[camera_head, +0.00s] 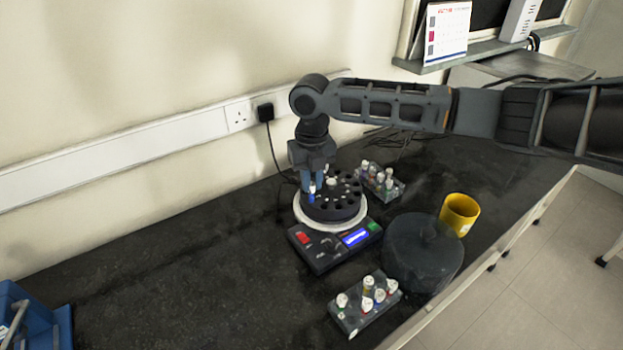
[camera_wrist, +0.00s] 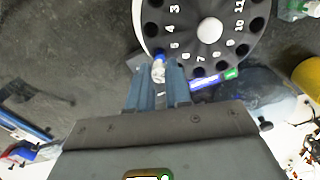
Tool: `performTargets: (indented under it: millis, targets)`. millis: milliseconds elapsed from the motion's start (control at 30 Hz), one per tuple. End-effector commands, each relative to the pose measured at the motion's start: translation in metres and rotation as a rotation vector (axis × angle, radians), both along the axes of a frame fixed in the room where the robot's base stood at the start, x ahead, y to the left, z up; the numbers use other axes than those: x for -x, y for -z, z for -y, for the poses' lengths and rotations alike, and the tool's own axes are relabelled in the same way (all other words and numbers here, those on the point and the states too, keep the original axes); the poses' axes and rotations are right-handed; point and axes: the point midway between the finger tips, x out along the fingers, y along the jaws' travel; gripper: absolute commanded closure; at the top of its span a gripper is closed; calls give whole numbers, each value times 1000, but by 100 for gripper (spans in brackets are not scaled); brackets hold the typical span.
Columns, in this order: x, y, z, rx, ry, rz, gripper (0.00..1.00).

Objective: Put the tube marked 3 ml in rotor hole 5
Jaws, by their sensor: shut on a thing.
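The black rotor (camera_head: 345,205) sits on the centrifuge base (camera_head: 325,255). In the wrist view the rotor (camera_wrist: 222,12) shows white numbers beside its holes and a pale centre knob. My gripper (camera_head: 312,188) points down at the rotor's left rim. In the wrist view my gripper (camera_wrist: 160,75) is shut on a small tube (camera_wrist: 158,70) with a blue part and a clear or white part. The tube is at the rim beside the number 5, over or in that hole; I cannot tell how deep. Its volume marking is not readable.
A tube rack (camera_head: 380,183) stands behind the rotor and another (camera_head: 352,318) in front. A dark round lid (camera_head: 423,250) and a yellow mug (camera_head: 459,212) stand to the right. A blue container (camera_head: 35,322) is at far left. The bench's left middle is clear.

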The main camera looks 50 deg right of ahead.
Motion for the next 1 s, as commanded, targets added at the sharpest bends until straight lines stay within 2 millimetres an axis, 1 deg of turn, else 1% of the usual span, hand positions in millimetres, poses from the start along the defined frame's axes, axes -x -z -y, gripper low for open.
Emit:
performTargets:
  millis: [1000]
  targets:
    - [0, 27, 0, 0, 0, 0, 100]
